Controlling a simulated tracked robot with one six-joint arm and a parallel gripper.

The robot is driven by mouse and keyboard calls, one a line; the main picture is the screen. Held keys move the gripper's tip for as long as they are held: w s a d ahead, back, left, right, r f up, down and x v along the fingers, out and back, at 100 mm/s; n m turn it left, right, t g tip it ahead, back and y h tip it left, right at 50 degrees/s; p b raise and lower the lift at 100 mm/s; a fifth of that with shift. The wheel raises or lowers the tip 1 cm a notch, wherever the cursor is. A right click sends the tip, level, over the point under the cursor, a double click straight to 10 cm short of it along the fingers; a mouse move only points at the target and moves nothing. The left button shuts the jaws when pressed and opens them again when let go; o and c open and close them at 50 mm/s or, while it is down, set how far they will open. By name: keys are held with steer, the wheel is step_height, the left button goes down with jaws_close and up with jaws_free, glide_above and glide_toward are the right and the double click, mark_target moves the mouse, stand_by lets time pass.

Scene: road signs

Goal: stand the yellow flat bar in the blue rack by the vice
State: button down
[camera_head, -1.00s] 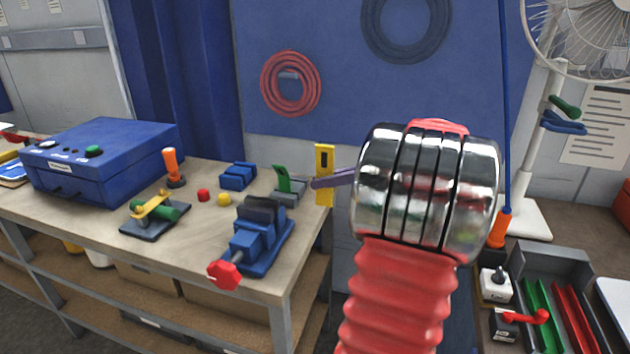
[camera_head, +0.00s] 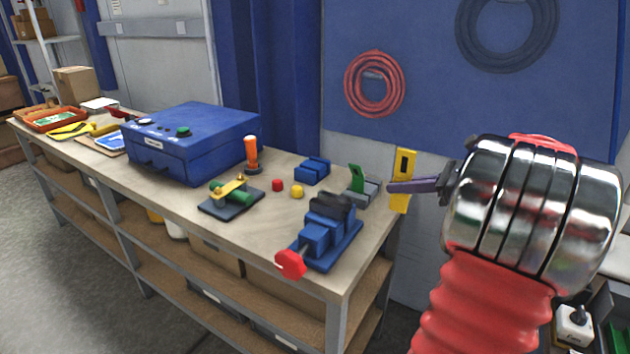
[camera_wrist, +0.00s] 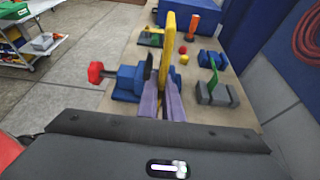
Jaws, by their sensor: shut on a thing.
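My gripper (camera_head: 398,187) is shut on the yellow flat bar (camera_head: 404,165), which stands upright in its purple fingers, with a slot near its top. The bar is by the right end of the bench, to the right of a grey rack. In the wrist view the bar (camera_wrist: 168,45) rises edge-on between the fingers (camera_wrist: 164,88). The blue vice (camera_head: 322,236), with dark jaws and a red handle knob, stands at the front right of the bench.
The grey rack (camera_head: 370,193) holds an upright green bar (camera_head: 356,178) near my gripper. A red piece (camera_head: 278,185) and a yellow piece (camera_head: 297,191) lie between the blue rack and a green-and-yellow fixture (camera_head: 232,194). An orange-handled tool (camera_head: 251,153) stands behind. A blue box (camera_head: 195,142) is farther left.

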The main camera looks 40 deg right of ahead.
steer(key=w+a, duration=0.9)
steer(key=w, duration=0.3)
steer(key=w+a, duration=0.9)
steer(key=w, duration=0.3)
steer(key=w+a+f, duration=0.1)
steer(key=a+f, duration=0.1)
steer(key=a, duration=0.6)
steer(key=w+a+f, duration=0.2)
steer(key=a+f, duration=0.1)
steer(key=a, duration=0.6)
steer(key=w+a+f, duration=0.1)
steer(key=a+f, duration=0.2)
steer(key=a, duration=0.5)
steer(key=shift+w+a+m+h, duration=0.25)
steer(key=shift+w+m+h, duration=0.05)
steer(key=shift+w, duration=0.05)
